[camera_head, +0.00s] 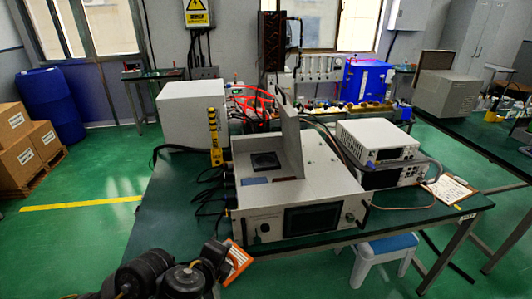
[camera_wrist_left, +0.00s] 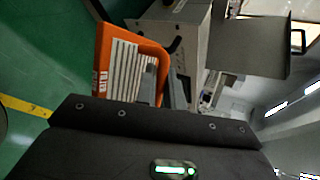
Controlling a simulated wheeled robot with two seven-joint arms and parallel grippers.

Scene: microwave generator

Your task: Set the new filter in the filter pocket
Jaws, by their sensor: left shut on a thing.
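The new filter (camera_head: 238,262), with an orange frame and pale pleats, is at the front left of the table. My left gripper (camera_head: 221,254) is shut on it. My right gripper is not in view.
White stacked instruments (camera_head: 378,140) and a clipboard (camera_head: 449,189) are to the right. A grey box (camera_head: 194,113), a yellow signal post (camera_head: 215,137) and black cables are at the left and back. A stool (camera_head: 384,250) stands at the table's front.

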